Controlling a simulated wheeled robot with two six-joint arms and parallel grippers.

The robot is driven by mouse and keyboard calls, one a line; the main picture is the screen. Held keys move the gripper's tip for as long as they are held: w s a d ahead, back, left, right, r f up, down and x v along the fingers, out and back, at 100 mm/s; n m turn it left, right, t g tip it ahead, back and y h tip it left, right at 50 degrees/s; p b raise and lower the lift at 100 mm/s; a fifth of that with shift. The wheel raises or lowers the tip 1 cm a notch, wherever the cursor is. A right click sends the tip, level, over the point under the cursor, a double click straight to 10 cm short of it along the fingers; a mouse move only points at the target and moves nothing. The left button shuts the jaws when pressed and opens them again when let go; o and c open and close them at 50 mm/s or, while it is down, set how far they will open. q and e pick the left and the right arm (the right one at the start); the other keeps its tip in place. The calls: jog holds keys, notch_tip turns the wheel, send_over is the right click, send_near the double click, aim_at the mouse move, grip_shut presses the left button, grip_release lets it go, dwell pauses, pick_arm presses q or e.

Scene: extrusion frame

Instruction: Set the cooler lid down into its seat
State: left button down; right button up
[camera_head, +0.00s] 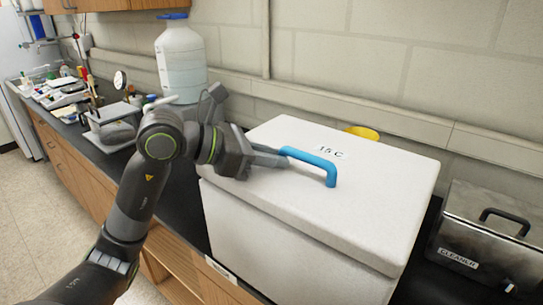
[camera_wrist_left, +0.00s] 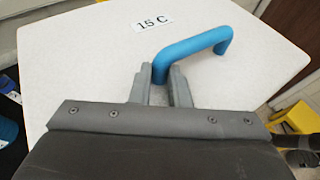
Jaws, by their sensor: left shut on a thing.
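The white cooler lid (camera_head: 350,195) lies across the top of the white cooler box (camera_head: 290,255) in the head view. It carries a blue handle (camera_head: 318,163) and a "15 C" label. My left gripper (camera_head: 283,160) reaches in from the left and is shut on the near-left end of the handle. In the left wrist view the two fingers (camera_wrist_left: 162,82) sit on either side of the blue handle (camera_wrist_left: 195,47), with the lid (camera_wrist_left: 75,60) below. From here I cannot tell whether the lid is fully down in its seat. My right gripper is not in view.
A steel box labelled "CLEANER" (camera_head: 490,235) stands right of the cooler. A large plastic bottle (camera_head: 181,65) and a grey rack (camera_head: 112,130) stand left on the black counter (camera_head: 178,190). The wall runs close behind.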

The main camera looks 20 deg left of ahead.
pick_arm(q)
jog(key=shift+f, duration=0.25)
jog(key=c, duration=1.3)
grip_release()
jog(key=shift+b+v, duration=1.35)
jog(key=shift+v, duration=2.4)
jog(key=b+v, duration=0.7)
jog(key=v, duration=0.3)
jog(key=shift+w, duration=0.1)
